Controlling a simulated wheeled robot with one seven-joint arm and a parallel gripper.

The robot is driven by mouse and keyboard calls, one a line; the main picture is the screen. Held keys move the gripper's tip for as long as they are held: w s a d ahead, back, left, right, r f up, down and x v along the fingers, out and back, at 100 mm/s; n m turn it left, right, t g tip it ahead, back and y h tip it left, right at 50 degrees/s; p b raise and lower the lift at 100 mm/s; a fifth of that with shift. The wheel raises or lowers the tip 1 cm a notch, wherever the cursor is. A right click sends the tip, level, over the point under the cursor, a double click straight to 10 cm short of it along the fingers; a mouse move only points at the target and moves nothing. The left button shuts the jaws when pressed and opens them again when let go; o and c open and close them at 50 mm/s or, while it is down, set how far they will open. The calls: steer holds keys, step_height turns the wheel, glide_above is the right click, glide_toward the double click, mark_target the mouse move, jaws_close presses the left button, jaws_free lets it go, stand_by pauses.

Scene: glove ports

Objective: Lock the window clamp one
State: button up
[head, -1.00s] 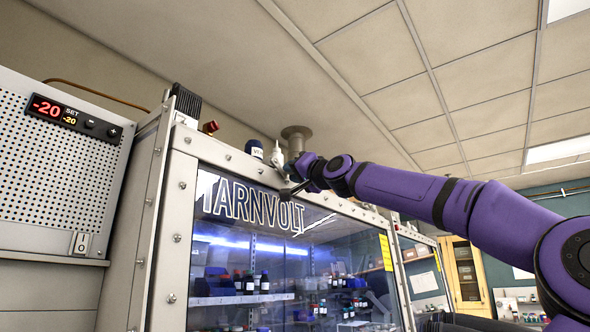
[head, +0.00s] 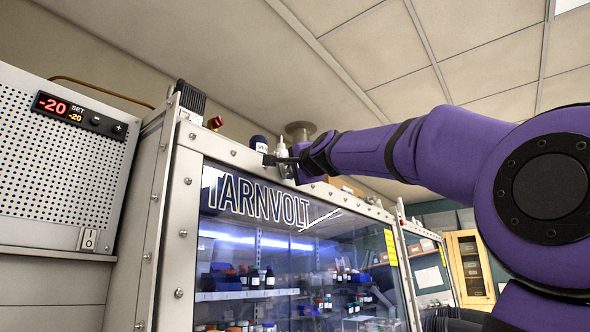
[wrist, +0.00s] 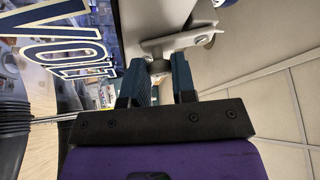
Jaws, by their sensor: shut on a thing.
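A pale grey window clamp (wrist: 178,41) with a lever-like arm and a rounded knob shows in the wrist view, at the top edge of the cabinet's dark window. My gripper (wrist: 160,82) has its two blue fingers on either side of the clamp's lower part and is shut on it. In the head view my gripper (head: 284,163) is at the top frame of the cabinet, above the TARNVOLT lettering. There the clamp is mostly hidden by my gripper, and its lever angle cannot be told.
The cabinet's glass window (head: 270,250) has bottles on shelves behind it. A chiller unit (head: 60,160) stands at the left. The space above the cabinet is open up to the ceiling.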

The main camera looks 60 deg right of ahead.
steer(key=shift+a+f+m+g, duration=0.1)
steer(key=shift+a+m+g, duration=0.35)
steer(key=shift+m, duration=0.5)
steer(key=shift+a+m+g, duration=0.25)
steer(key=shift+m+g, duration=0.3)
steer(key=shift+m, duration=0.4)
steer(key=shift+a+m, duration=0.15)
steer(key=shift+m, duration=0.15)
steer(key=o, duration=0.9)
steer(key=shift+a, duration=0.1)
steer(key=v, duration=1)
steer(key=shift+s, duration=0.3)
steer(key=shift+a, duration=0.15)
